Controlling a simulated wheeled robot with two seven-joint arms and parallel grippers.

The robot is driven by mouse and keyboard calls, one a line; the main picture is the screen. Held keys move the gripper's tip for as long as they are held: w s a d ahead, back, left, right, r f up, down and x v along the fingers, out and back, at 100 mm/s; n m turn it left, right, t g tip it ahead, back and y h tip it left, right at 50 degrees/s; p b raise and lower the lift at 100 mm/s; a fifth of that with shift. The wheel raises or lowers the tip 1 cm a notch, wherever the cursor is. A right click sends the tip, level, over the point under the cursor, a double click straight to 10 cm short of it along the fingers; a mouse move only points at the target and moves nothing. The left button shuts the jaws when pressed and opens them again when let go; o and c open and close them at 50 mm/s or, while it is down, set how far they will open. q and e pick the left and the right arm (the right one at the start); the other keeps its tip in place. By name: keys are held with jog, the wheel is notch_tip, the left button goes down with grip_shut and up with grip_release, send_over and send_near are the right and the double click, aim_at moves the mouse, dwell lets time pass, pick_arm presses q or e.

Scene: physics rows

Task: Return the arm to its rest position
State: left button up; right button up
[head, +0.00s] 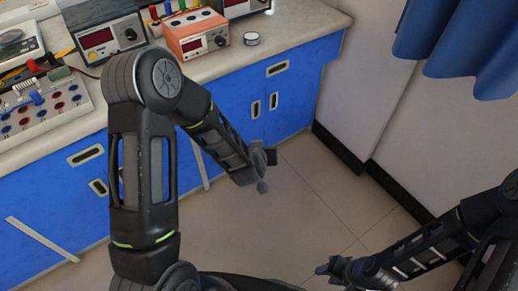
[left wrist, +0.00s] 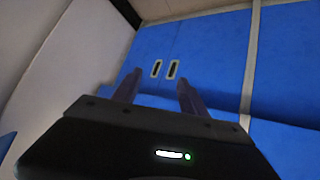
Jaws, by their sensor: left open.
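My left arm (head: 143,170) comes up from the bottom and bends at its elbow, with the forearm pointing down to the right. My left gripper (head: 267,172) hangs in front of the blue cabinets, over the floor. In the left wrist view its two dark fingers (left wrist: 157,92) stand apart with nothing between them. My right arm (head: 425,245) reaches in from the right edge. My right gripper (head: 328,268) is low over the floor near the bottom of the head view. It is too small and dark to tell how its fingers stand, and I see no object at it.
A counter (head: 285,40) on blue cabinets (head: 285,90) runs along the back and left. It carries an orange instrument (head: 197,40), a dark meter (head: 108,38), a socket board (head: 45,108) and a small round tin (head: 251,38). A blue curtain (head: 455,45) hangs at upper right. The tiled floor (head: 320,190) is clear.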

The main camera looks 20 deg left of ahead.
pick_arm(q)
jog(key=shift+s+f, duration=0.1)
jog(key=shift+s, duration=0.05)
dwell(0.5)
jog(key=s+d+f+g+h+p, duration=0.1)
jog(key=s+d+g+h+p, duration=0.1)
jog(key=s, duration=0.7)
jog(key=s+d+f+m+g+h+p, duration=0.1)
jog(key=s+d+f+g+p, duration=0.1)
jog(key=s+d+g+p, duration=0.2)
jog(key=s+d+f+m+g+h+p, duration=0.1)
jog(key=s+d, duration=0.6)
jog(key=s, duration=0.8)
jog(key=shift+d+f+g+h+p, duration=0.2)
jog(key=shift+f+g+h+p, duration=0.2)
jog(key=shift+g+h+p, duration=0.65)
pick_arm(e)
notch_tip(320, 180, up, 10)
jog(key=s+a, duration=0.2)
jog(key=shift+f, duration=0.2)
pick_arm(q)
jog(key=shift+y, duration=0.25)
pick_arm(e)
jog(key=shift+w+d, duration=0.1)
